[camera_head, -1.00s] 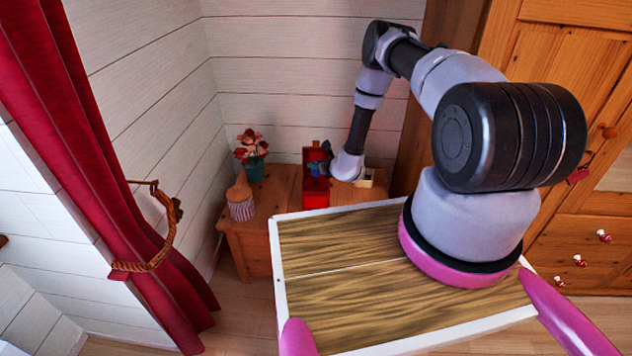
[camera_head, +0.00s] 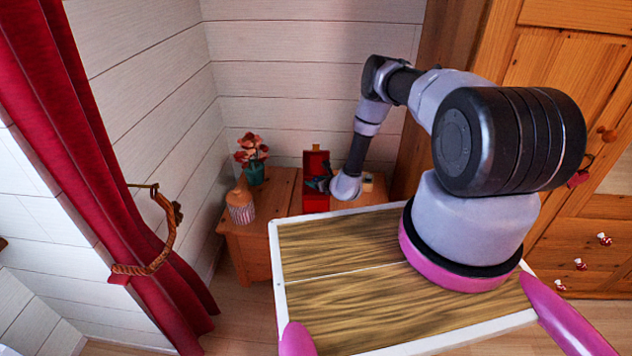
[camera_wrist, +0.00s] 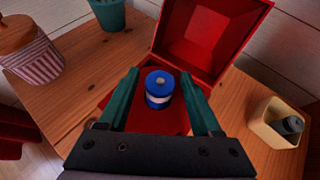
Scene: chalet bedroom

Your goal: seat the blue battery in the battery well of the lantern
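The red lantern (camera_head: 316,201) stands on the wooden cabinet with its lid (camera_wrist: 208,38) raised at the back; its body also shows in the wrist view (camera_wrist: 178,122). In the head view, my gripper (camera_head: 318,184) is at the lantern's front; the battery cannot be made out there.
A cream open box (camera_wrist: 274,127) holding a dark cylinder (camera_wrist: 291,125) stands right of the lantern. A striped jar (camera_wrist: 38,62) and a teal flowerpot (camera_wrist: 107,13) stand to the left. The cabinet top (camera_wrist: 75,82) is bare between jar and lantern. A white wall (camera_head: 300,60) is close behind.

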